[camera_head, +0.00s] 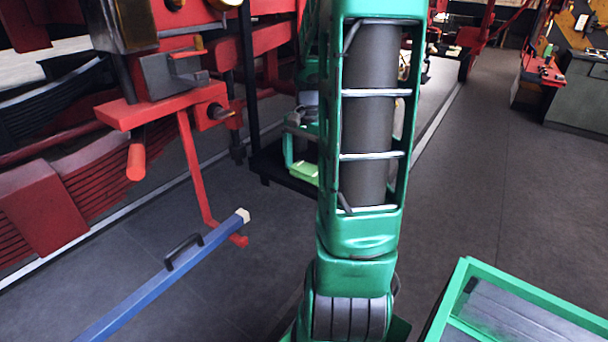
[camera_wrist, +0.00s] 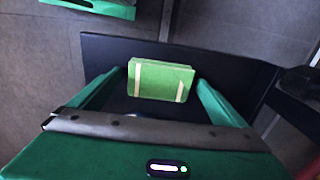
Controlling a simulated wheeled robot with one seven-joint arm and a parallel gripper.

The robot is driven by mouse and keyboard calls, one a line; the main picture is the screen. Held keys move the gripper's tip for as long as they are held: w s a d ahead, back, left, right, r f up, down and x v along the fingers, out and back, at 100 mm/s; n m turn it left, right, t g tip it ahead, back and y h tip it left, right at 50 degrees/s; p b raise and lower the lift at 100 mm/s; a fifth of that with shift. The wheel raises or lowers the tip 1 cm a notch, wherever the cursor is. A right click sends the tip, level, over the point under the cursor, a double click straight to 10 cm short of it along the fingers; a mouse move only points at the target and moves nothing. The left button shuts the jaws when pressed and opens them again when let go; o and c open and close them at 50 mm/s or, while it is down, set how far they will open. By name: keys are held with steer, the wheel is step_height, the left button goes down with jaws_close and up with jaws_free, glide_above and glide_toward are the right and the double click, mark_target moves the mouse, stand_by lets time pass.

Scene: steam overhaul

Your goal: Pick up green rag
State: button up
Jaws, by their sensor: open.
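The green rag (camera_wrist: 160,84) is a folded, light green block with pale stripes. It sits between the fingers of my gripper (camera_wrist: 160,79) in the wrist view, with a gap on both sides. My gripper is open and not closed on it. The rag lies on a black flat surface (camera_wrist: 105,52). In the head view the rag (camera_head: 304,172) shows just left of my arm, on the edge of the dark stand (camera_head: 268,168). My arm hides part of my gripper there.
Red machinery (camera_head: 180,95) fills the left, close to the stand. A blue bar with a handle (camera_head: 165,278) reaches in at lower left. A green-rimmed tray (camera_head: 520,288) is at lower right. A workbench (camera_head: 580,95) stands far right. The grey floor between is clear.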

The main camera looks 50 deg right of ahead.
mark_target(308, 168)
steer(key=c, duration=1.2)
steer(key=shift+o, duration=0.2)
steer(key=shift+r, duration=0.1)
steer(key=shift+r, duration=0.55)
step_height(308, 168, up, 3)
steer(key=shift+f, duration=0.1)
steer(key=s+a+r, duration=0.5)
steer(key=a+r, duration=0.2)
steer(key=a, duration=0.3)
steer(key=shift+a, duration=0.3)
